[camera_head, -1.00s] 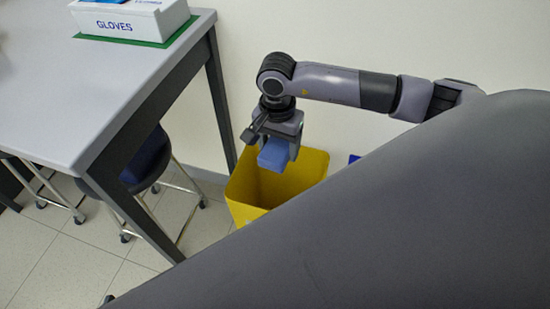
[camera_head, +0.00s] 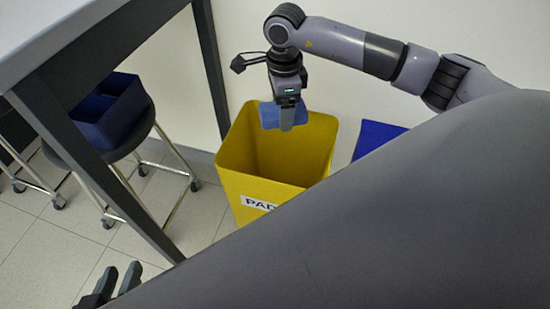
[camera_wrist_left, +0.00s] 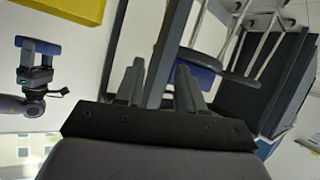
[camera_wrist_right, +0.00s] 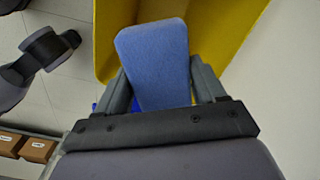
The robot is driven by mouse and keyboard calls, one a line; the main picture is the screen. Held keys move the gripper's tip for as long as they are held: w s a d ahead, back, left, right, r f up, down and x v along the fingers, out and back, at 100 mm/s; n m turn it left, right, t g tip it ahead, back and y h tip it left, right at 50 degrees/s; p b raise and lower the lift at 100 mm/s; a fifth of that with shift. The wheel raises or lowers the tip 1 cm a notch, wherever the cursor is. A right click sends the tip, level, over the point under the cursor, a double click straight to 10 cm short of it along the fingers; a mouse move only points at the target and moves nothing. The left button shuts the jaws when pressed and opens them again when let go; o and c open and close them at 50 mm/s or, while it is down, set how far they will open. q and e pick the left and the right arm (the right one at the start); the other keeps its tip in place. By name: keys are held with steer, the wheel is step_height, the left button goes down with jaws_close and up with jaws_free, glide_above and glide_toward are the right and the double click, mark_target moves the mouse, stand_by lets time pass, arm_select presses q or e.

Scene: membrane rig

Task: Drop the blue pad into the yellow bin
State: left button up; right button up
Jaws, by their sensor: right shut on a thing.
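The blue pad (camera_head: 270,115) is held in my right gripper (camera_head: 287,122), which points down over the back part of the yellow bin's opening. The yellow bin (camera_head: 280,185) stands on the floor against the wall, with a partly hidden label on its front. In the right wrist view the pad (camera_wrist_right: 155,62) sits between the two fingers (camera_wrist_right: 158,85), with the yellow bin (camera_wrist_right: 235,25) beyond it. My left gripper (camera_head: 108,287) is low at the front left in the head view, apart from the bin. Its fingers (camera_wrist_left: 160,82) stand apart with nothing between them in the left wrist view.
A table (camera_head: 80,35) with a dark leg frame stands left of the bin. A stool (camera_head: 125,145) under it carries a dark blue open box (camera_head: 110,110). A blue object (camera_head: 375,137) lies right of the bin. My own grey body hides the lower right.

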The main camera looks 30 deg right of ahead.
step_height(320, 180, down, 4)
steer(key=shift+r+b, duration=0.1)
steer(key=shift+b, duration=1.05)
arm_select(q)
steer(key=shift+w+d+f+n+h+b, duration=0.15)
steer(key=shift+d+h, duration=0.2)
steer(key=shift+d, duration=0.15)
steer(key=shift+w+d+f+n+h+b, duration=0.1)
steer(key=shift+d+f+h, duration=0.05)
steer(key=shift+d+h, duration=0.3)
steer(key=shift+w+d+f+n+h+b, duration=0.15)
steer(key=shift+d+h, duration=0.15)
steer(key=shift+d, duration=0.25)
arm_select(e)
steer(key=shift+f, duration=0.55)
steer(key=o, duration=1)
arm_select(q)
steer(key=shift+r, duration=0.1)
arm_select(e)
steer(key=shift+r, duration=0.15)
step_height(320, 180, up, 6)
steer(key=shift+p, duration=1.1)
steer(key=shift+r, duration=0.5)
arm_select(q)
steer(key=shift+s+a+r+y, duration=0.1)
steer(key=shift+s+a+y, duration=0.15)
steer(key=shift+a+y, duration=0.6)
steer(key=shift+a, duration=0.15)
